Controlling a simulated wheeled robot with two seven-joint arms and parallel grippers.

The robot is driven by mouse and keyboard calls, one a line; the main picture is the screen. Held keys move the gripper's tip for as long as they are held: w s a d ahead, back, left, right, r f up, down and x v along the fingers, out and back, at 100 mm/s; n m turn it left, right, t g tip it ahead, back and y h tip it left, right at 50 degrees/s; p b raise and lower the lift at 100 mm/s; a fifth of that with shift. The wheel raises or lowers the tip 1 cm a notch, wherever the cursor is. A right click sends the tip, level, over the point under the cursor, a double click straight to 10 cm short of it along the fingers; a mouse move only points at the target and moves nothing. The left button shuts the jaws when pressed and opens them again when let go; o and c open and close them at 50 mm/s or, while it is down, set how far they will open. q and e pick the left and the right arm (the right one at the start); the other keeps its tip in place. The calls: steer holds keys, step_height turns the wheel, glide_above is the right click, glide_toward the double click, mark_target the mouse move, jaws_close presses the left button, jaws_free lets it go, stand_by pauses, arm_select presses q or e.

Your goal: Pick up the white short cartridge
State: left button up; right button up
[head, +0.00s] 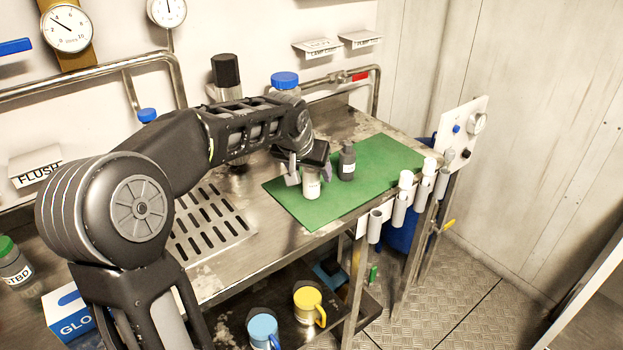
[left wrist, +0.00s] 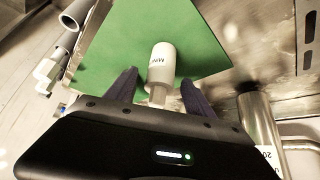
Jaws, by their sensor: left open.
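The white short cartridge (head: 312,186) stands on the green mat (head: 385,158), near the mat's front left part. It also shows in the left wrist view (left wrist: 161,62), with dark lettering on its body and a narrower end toward my gripper. My left gripper (head: 305,174) is open, with its fingers pointing down at the cartridge. In the left wrist view the two fingers (left wrist: 159,80) lie on either side of the narrow end, with gaps visible on both sides. My right gripper is in neither view.
A dark cartridge (head: 347,163) stands on the mat just right of the white one. Holder tubes (head: 399,210), some with white cartridges, line the bench's front edge. A drain grate (head: 207,228) lies to the left. The mat's right part is clear.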

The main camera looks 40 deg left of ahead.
arm_select(q)
steer(key=shift+x, duration=1.05)
steer(key=shift+c, duration=0.5)
jaws_close()
steer(key=shift+r, duration=0.1)
